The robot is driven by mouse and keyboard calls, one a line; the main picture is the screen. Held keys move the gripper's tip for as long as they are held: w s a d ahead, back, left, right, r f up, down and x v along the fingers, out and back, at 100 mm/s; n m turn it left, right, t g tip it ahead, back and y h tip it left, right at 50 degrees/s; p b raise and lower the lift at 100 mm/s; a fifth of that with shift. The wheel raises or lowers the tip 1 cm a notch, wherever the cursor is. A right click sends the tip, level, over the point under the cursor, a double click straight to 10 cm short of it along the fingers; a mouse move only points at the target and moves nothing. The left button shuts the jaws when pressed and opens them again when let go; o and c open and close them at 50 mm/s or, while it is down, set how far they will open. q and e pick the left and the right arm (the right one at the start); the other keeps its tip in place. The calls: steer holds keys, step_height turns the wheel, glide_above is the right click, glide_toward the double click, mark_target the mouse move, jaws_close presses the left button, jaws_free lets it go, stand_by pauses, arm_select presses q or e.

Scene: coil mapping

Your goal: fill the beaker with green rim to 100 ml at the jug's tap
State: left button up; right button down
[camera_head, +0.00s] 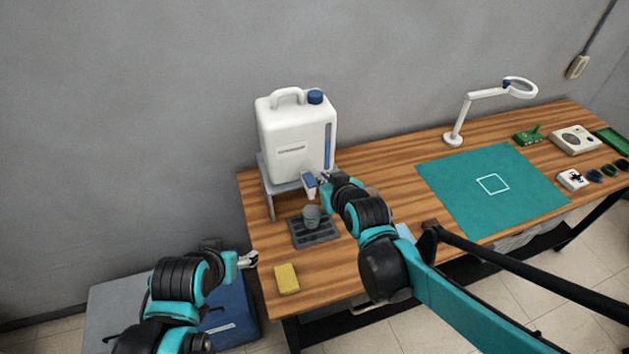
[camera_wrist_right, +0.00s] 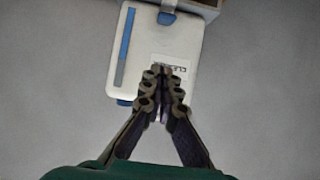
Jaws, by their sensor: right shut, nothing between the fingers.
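The white jug (camera_head: 290,150) stands on a grey stand at the back left of the table; it also shows upside down in the right wrist view (camera_wrist_right: 125,80). Its blue-and-white tap (camera_head: 310,181) sticks out in front; its blue part shows in the wrist view (camera_wrist_right: 167,17). A small grey-green beaker (camera_head: 311,215) stands upright on the dark drip tray (camera_head: 318,238), below the tap. Its rim colour and fill level are too small to read. My right gripper (camera_head: 322,179) is shut and empty beside the tap; its closed fingertips (camera_wrist_right: 162,72) show in the wrist view. My left gripper (camera_head: 250,259) hangs left of the table edge, its fingers unclear.
A yellow sponge (camera_head: 287,278) lies at the front left. A teal mat (camera_head: 455,180) with a white square covers the middle right. A magnifier lamp (camera_head: 453,138) stands behind it, with small devices farther right. A blue box (camera_head: 232,310) is below my left gripper.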

steer(key=b, duration=0.2)
glide_above(313, 185)
steer(key=f, duration=0.5)
steer(key=shift+w+a+f, duration=0.1)
steer(key=shift+w+f, duration=0.2)
steer(key=shift+w, duration=0.1)
steer(key=shift+s+f+b, duration=0.2)
steer(key=shift+s+f, duration=0.05)
steer(key=shift+f, duration=0.35)
steer(key=shift+s+f+b, duration=0.15)
steer(key=shift+s+f, duration=0.05)
steer(key=shift+f, duration=0.35)
steer(key=shift+s+d+f, duration=0.2)
steer(key=shift+f, duration=0.3)
